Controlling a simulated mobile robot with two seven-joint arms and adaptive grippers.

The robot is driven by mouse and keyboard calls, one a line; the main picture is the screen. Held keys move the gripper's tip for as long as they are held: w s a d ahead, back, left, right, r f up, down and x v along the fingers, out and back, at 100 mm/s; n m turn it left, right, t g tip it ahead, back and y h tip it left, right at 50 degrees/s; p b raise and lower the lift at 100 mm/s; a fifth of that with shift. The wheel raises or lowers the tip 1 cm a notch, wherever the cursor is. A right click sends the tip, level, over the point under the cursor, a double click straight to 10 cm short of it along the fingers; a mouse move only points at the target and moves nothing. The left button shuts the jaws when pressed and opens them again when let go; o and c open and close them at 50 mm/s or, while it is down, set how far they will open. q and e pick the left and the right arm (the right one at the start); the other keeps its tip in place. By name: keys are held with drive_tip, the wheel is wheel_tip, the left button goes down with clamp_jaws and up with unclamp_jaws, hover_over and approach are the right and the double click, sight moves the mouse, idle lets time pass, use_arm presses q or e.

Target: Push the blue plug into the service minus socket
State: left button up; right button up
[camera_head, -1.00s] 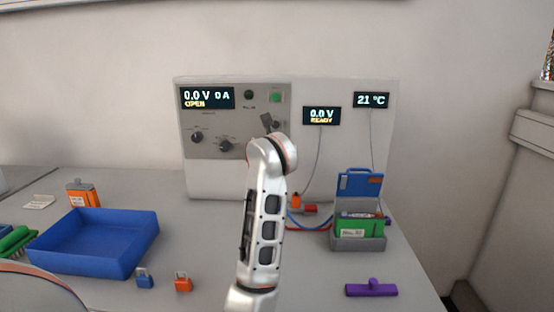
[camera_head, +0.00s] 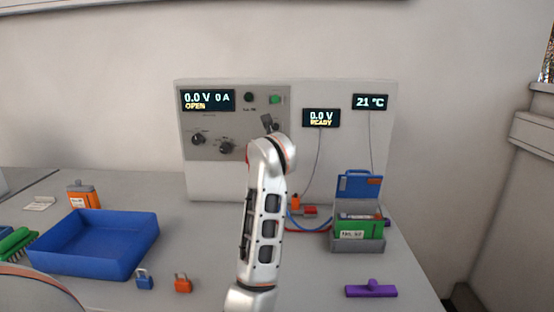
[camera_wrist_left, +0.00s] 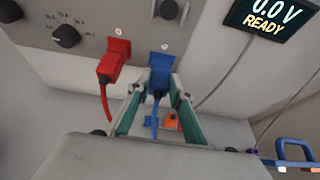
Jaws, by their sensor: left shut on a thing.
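In the left wrist view the blue plug (camera_wrist_left: 160,72) is between the teal-lined fingers of my left gripper (camera_wrist_left: 158,92), which is shut on it. Its blue cable hangs down between the fingers. The plug's front end is up against the grey panel (camera_wrist_left: 78,15), just below a small round mark. I cannot tell how deep it sits, and the socket is hidden behind it. A red plug (camera_wrist_left: 114,58) with a red cable is at the panel to its left. In the head view my arm hides the plugs. My right gripper is not in view.
The cycler (camera_head: 230,175) stands at the back of the table. A blue tray (camera_head: 143,250), a blue padlock (camera_head: 144,281) and an orange padlock (camera_head: 183,284) are at the left. A grey holder with a green battery (camera_head: 350,226) and a purple handle (camera_head: 371,290) are at the right.

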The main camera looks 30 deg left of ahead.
use_arm(q)
drive_tip(key=shift+a+r, duration=0.2)
drive_tip(key=shift+r, duration=0.35)
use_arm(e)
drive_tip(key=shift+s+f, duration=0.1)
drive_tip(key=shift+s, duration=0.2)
use_arm(q)
drive_tip(key=shift+w, duration=0.1)
drive_tip(key=o, duration=1.1)
drive_tip(key=shift+o, duration=0.2)
drive_tip(key=shift+r, duration=0.1)
drive_tip(key=f+v, duration=0.1)
drive_tip(key=v, duration=0.6)
drive_tip(key=shift+s+d, duration=0.4)
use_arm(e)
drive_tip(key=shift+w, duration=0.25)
